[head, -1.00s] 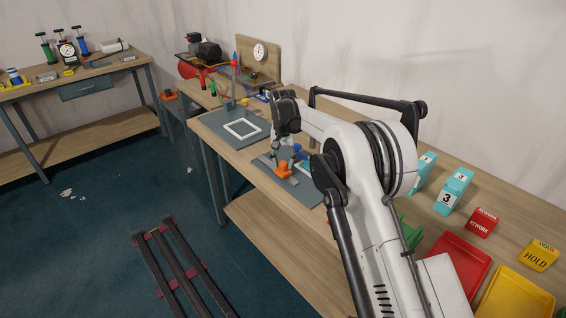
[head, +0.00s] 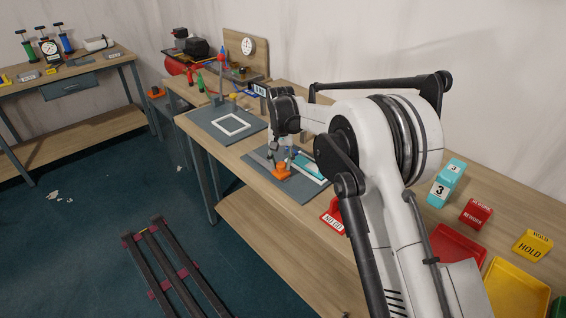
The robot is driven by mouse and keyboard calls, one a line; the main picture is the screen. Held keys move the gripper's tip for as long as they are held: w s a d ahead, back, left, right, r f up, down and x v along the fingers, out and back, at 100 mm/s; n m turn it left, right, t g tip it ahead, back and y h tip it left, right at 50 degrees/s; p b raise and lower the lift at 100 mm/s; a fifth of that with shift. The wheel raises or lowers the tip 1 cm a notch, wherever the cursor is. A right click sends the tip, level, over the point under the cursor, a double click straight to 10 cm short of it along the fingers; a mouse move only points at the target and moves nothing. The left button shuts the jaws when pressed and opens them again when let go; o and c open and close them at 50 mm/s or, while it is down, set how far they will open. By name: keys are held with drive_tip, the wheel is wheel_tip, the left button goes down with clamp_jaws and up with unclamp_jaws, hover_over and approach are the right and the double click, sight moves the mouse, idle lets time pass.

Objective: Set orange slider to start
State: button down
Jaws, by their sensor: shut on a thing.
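The orange slider (head: 281,172) sits on a grey plate (head: 314,193) near the front edge of the bench. My gripper (head: 281,160) points down over the slider, with its fingertips at the slider's top. It is shut on the slider, though the fingers are small and partly blurred in this view. A teal and white piece (head: 310,170) lies on the same plate, just right of the gripper. My arm hides part of the plate's back side. No start mark can be made out.
A second grey plate with a white square frame (head: 233,125) lies to the left. A red NO GO block (head: 333,217) stands to the right of the slider's plate. Red (head: 459,250) and yellow (head: 516,291) trays and label blocks are farther right. Dark rails (head: 172,268) lie on the floor.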

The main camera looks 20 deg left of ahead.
sight(282, 165)
drive_tip(key=shift+d, duration=0.15)
drive_tip(key=c, duration=1.3)
unclamp_jaws()
drive_tip(key=shift+d, duration=0.15)
drive_tip(key=shift+c, duration=0.2)
drive_tip(key=shift+s, duration=0.1)
wheel_tip(282, 165, up, 12)
